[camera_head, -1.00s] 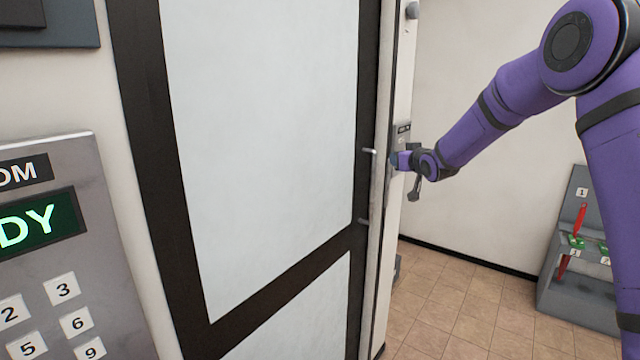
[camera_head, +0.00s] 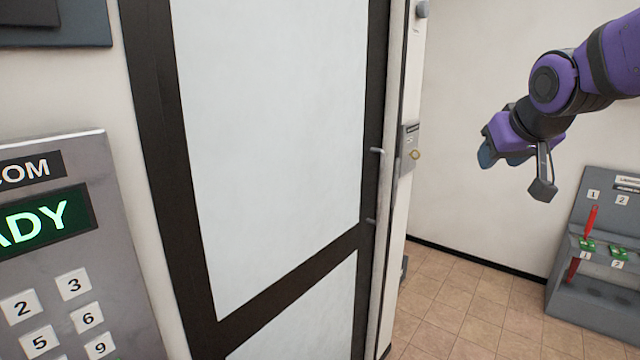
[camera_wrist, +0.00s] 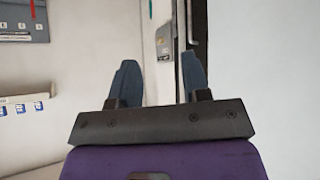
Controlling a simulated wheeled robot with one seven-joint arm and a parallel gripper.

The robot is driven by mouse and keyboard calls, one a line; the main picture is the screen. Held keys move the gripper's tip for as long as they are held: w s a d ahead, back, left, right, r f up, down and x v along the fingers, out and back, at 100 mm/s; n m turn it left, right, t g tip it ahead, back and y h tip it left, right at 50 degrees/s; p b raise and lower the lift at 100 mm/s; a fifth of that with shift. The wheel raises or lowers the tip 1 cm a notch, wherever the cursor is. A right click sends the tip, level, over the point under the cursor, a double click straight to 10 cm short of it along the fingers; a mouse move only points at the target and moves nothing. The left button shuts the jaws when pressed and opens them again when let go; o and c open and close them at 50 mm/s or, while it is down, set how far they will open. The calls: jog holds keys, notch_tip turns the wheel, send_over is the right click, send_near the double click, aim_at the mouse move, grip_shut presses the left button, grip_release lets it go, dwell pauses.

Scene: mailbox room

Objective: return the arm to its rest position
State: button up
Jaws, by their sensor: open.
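My gripper (camera_head: 487,155) is in the air at the upper right of the head view, to the right of the door and its lock plate, in front of the bare wall. My purple arm is folded back toward the right edge. In the wrist view my gripper (camera_wrist: 160,85) shows two dark blue fingers, spread apart with nothing between them. The lock plate (camera_head: 410,148) with a small brass-coloured knob is on the door frame, apart from the gripper. It also shows in the wrist view (camera_wrist: 164,42), beyond the fingers.
A tall door (camera_head: 275,150) with white panels and a dark frame fills the middle. A keypad panel (camera_head: 85,250) with a green display stands at the left. Tiled floor (camera_head: 460,310) between is clear.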

jog(key=s+f+g, duration=0.2)
jog(key=s, duration=0.9)
jog(key=s+f+g, duration=0.1)
jog(key=s+f, duration=0.2)
jog(key=s, duration=0.8)
jog(key=shift+s+f+m+g+y, duration=0.2)
jog(key=shift+m+g+y, duration=0.1)
jog(key=shift+g, duration=0.1)
